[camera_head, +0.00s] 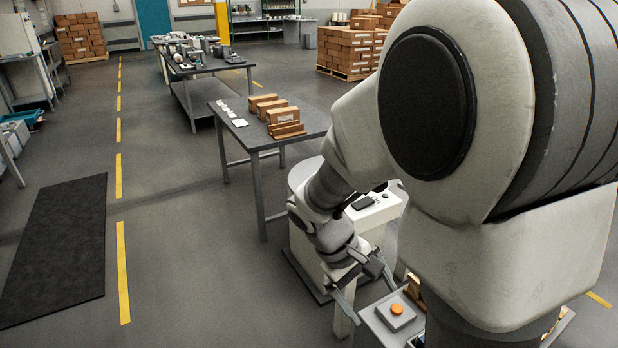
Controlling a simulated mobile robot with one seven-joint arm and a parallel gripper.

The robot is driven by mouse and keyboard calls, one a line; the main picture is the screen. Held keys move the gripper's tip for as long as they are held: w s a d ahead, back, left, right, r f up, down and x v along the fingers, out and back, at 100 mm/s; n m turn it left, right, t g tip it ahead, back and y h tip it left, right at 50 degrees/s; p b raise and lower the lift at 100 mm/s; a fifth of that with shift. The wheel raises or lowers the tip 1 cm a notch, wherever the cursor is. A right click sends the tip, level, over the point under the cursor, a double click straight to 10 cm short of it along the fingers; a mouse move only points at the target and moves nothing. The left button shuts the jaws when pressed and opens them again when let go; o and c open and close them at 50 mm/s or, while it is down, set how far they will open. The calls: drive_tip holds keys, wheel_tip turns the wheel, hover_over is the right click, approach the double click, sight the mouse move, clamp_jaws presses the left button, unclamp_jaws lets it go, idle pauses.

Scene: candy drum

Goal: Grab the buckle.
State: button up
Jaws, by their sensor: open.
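I cannot make out a buckle for certain in the head view. My gripper (362,288) points downward at the end of my arm, low and right of centre. Its fingers are apart and I see nothing between them. It is in front of a white drum-shaped machine (303,250). A small grey square plate with a round orange piece (397,309) lies to the right of the gripper and below it in the picture, apart from the fingers. My arm covers much of the right side and hides part of the machine.
A grey table (235,142) with brown boxes (283,115) and small white pieces stands behind the machine. A longer cluttered bench is farther back. A black mat (58,245) lies at left. The floor around the yellow dashed line is clear.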

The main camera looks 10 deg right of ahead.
drive_tip(key=w+d+f+n+t+h+b, duration=0.15)
drive_tip(key=d+f+n+h+b, duration=0.35)
drive_tip(key=f, duration=0.8)
drive_tip(key=d+f+n+t+h+b, duration=0.1)
drive_tip(key=d+f+n+t+h, duration=0.25)
drive_tip(key=f+n, duration=0.65)
drive_tip(key=w+d+f+n+t+h+b, duration=0.1)
drive_tip(key=d+f+n+t+h+b, duration=0.2)
drive_tip(key=f, duration=1.3)
drive_tip(key=shift+g+h, duration=0.35)
drive_tip(key=shift+g, duration=0.25)
drive_tip(key=x, duration=0.4)
drive_tip(key=b+x, duration=0.1)
drive_tip(key=x, duration=0.4)
drive_tip(key=b+x, duration=0.1)
drive_tip(key=x, duration=0.3)
drive_tip(key=shift+d+f, duration=0.15)
drive_tip(key=shift+f, duration=0.15)
drive_tip(key=x, duration=0.1)
drive_tip(key=b+x, duration=0.1)
drive_tip(key=x, duration=0.1)
drive_tip(key=b+x, duration=0.1)
drive_tip(key=shift+w+d+f, duration=0.2)
drive_tip(key=shift+d+f, duration=0.1)
drive_tip(key=shift+w+d+r, duration=0.1)
drive_tip(key=shift+w+d, duration=0.05)
drive_tip(key=shift+d, duration=0.1)
drive_tip(key=shift+r, duration=0.1)
drive_tip(key=c, duration=1.5)
